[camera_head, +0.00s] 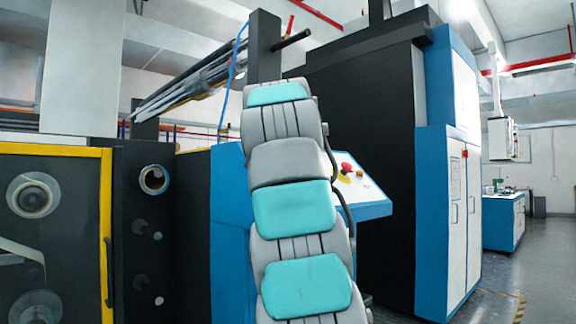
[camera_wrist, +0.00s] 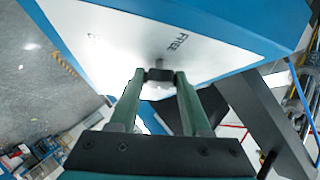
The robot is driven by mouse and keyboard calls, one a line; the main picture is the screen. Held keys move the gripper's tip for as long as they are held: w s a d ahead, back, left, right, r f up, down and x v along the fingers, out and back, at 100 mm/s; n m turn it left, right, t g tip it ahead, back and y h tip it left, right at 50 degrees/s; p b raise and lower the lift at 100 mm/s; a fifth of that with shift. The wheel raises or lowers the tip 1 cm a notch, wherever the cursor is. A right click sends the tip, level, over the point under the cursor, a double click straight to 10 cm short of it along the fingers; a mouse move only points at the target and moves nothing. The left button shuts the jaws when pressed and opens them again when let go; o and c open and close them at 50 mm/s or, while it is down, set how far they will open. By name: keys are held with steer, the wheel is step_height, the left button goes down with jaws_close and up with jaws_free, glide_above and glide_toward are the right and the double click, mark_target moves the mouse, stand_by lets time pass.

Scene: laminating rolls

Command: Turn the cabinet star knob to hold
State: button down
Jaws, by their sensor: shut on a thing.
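In the wrist view, my gripper (camera_wrist: 159,78) has its two green fingers closed on the sides of a small dark knob (camera_wrist: 160,74). The knob sits against a white panel (camera_wrist: 120,45) with a blue border. Small dark lettering (camera_wrist: 176,42) is printed on the panel near the knob, partly legible. The fingers hide the knob's sides, so its star shape and exact setting cannot be told. In the head view, my arm covers the middle of the picture, and neither my gripper nor the knob shows.
A sloped console (camera_head: 365,197) with a red button (camera_head: 347,168) stands just right of my arm. A tall white and blue cabinet (camera_head: 455,190) stands beyond it. A black machine with a yellow frame (camera_head: 106,215) fills the left. Free floor (camera_head: 510,275) shows at right.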

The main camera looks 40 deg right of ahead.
steer(key=shift+f, duration=0.15)
steer(key=shift+c, duration=1.8)
jaws_free()
steer(key=shift+s+a, duration=0.1)
steer(key=v, duration=0.7)
steer(key=shift+s+a+r, duration=0.15)
steer(key=shift+a+r, duration=0.05)
steer(key=shift+r, duration=0.05)
